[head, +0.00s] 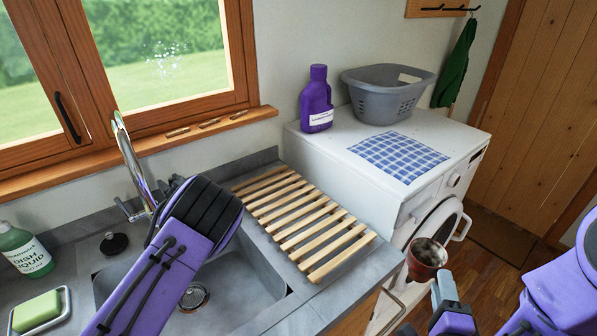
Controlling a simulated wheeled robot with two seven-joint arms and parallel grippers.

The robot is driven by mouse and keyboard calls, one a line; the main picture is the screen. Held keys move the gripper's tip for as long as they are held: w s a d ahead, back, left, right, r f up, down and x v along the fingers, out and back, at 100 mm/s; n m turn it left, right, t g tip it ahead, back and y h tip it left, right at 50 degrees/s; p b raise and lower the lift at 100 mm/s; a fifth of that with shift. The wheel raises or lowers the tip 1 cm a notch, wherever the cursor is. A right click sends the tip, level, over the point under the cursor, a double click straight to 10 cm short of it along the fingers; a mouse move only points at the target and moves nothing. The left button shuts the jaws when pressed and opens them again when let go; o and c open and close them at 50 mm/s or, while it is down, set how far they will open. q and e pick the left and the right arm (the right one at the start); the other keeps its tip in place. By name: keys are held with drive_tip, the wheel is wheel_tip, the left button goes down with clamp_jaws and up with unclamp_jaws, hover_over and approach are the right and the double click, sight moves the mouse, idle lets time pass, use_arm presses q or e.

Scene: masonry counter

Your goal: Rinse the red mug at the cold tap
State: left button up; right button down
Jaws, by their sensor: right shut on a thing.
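The red mug (421,261) is at the lower right, in front of the washing machine door, with its mouth showing and dark marks inside. My right gripper (440,282) is shut on it and holds it in the air, right of the counter. The chrome tap (135,165) rises at the back of the grey sink (255,287), with a lever low at its left; which side is cold I cannot tell. My left arm crosses over the sink, and its gripper (172,186) is near the tap's base, mostly hidden behind the arm. No water is visible.
A wooden slatted rack (300,222) lies on the counter right of the sink. The dish liquid (27,251) and a green sponge in a dish (38,309) stand left. A purple bottle (317,100), a grey basket (388,94) and a checked cloth (398,157) are on the washing machine.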

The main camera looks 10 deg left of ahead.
use_arm(q)
drive_tip(key=shift+w+a+f, duration=0.2)
drive_tip(key=shift+w+a, duration=0.05)
drive_tip(key=shift+w, duration=0.1)
drive_tip(key=shift+s+r, duration=0.5)
drive_tip(key=shift+s, duration=0.05)
drive_tip(key=shift+c, duration=1)
drive_tip(key=shift+d, duration=0.1)
drive_tip(key=c, duration=0.5)
drive_tip(key=shift+w+d, duration=0.1)
drive_tip(key=shift+w, duration=0.05)
clamp_jaws()
use_arm(e)
drive_tip(key=shift+s+d, duration=0.15)
use_arm(q)
drive_tip(key=shift+f, duration=0.35)
